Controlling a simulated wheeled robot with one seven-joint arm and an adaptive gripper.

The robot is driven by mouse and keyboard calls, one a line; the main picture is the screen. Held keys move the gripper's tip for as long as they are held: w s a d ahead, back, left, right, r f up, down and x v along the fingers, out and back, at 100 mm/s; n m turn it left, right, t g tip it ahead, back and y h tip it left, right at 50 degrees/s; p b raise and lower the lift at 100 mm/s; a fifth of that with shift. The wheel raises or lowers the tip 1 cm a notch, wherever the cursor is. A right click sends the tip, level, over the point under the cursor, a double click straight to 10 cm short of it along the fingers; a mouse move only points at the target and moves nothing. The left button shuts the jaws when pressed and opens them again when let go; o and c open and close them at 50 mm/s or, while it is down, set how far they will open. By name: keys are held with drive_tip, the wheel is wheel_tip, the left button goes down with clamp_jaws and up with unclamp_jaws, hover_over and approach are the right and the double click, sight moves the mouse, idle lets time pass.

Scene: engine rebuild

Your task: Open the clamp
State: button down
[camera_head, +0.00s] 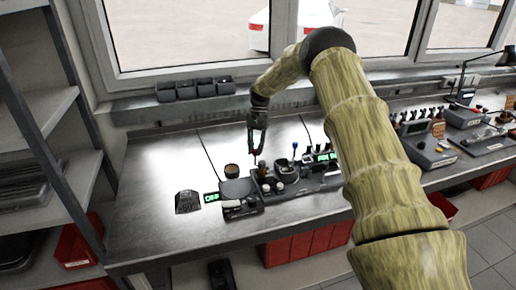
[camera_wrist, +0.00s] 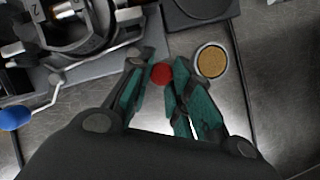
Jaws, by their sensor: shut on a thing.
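My gripper (camera_wrist: 158,82) has teal finger pads, which are closed around a small red ball-shaped knob (camera_wrist: 161,72) in the wrist view. What the red knob is attached to is hidden. A dark ring-shaped fixture (camera_wrist: 82,44), partly cut off at the upper left, looks like part of the clamp. I cannot tell from this view whether the clamp is open. In the head view my gripper (camera_head: 257,138) points down above the fixtures on the metal workbench (camera_head: 150,180).
A round cup with a tan top (camera_wrist: 211,61) stands just right of my fingers. Bins (camera_head: 195,88) line the window sill. The bench's left part is mostly clear.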

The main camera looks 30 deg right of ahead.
drive_tip(key=shift+s+a+f+n, duration=0.15)
drive_tip(key=shift+s+f+n, duration=0.05)
drive_tip(key=shift+n, duration=0.5)
drive_tip(key=shift+s+a+f+h, duration=0.1)
drive_tip(key=shift+h, duration=0.2)
drive_tip(key=c, duration=1.3)
unclamp_jaws()
drive_tip(key=shift+r, duration=0.25)
drive_tip(key=shift+w+r, duration=0.2)
drive_tip(key=shift+r, duration=0.05)
drive_tip(key=v, duration=1.1)
drive_tip(key=shift+w, duration=0.15)
drive_tip(key=shift+r, duration=0.2)
